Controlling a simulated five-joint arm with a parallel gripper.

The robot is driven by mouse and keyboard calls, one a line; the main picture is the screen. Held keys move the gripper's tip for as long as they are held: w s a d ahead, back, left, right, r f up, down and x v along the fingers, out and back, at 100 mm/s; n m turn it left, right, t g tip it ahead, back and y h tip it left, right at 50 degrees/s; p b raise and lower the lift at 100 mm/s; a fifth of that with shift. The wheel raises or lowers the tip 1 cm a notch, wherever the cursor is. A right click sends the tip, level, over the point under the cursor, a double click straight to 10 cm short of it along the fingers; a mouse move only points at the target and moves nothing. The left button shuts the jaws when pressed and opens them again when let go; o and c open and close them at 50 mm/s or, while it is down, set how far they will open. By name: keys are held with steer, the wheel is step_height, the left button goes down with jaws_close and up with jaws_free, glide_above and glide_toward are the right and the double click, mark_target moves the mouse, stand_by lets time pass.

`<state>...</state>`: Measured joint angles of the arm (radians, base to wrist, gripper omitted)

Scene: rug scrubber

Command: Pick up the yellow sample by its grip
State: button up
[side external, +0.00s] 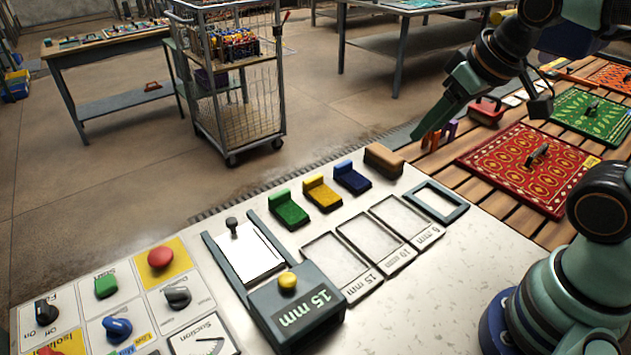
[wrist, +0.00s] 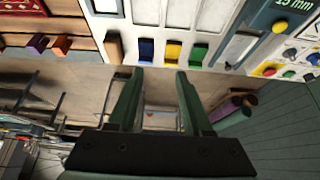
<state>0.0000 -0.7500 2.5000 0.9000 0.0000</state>
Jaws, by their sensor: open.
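The yellow sample (side external: 322,194) lies on the pale worktop, between the green sample (side external: 289,209) and the blue sample (side external: 352,177). It has a raised grip block at its far end. In the wrist view the yellow sample (wrist: 172,52) appears just beyond my fingertips, with the blue one (wrist: 146,49) to its left and the green one (wrist: 197,54) to its right. My gripper (side external: 414,137) is raised, right of and apart from the samples in the side view. In the wrist view my gripper (wrist: 160,72) has its fingers spread, with nothing between them.
A brown block (side external: 384,160) sits right of the blue sample. Empty framed slots (side external: 335,265) and a dark 15 mm device (side external: 296,306) with a yellow button lie in front. A control panel (side external: 110,305) is at left. A patterned red rug (side external: 530,168) lies on slats at right.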

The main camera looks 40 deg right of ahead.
steer(key=shift+o, duration=0.6)
steer(key=n+g, duration=0.6)
steer(key=n, duration=1.2)
glide_above(315, 176)
step_height(315, 176, down, 10)
steer(key=f, duration=0.1)
step_height(315, 176, down, 12)
steer(key=shift+r, duration=0.1)
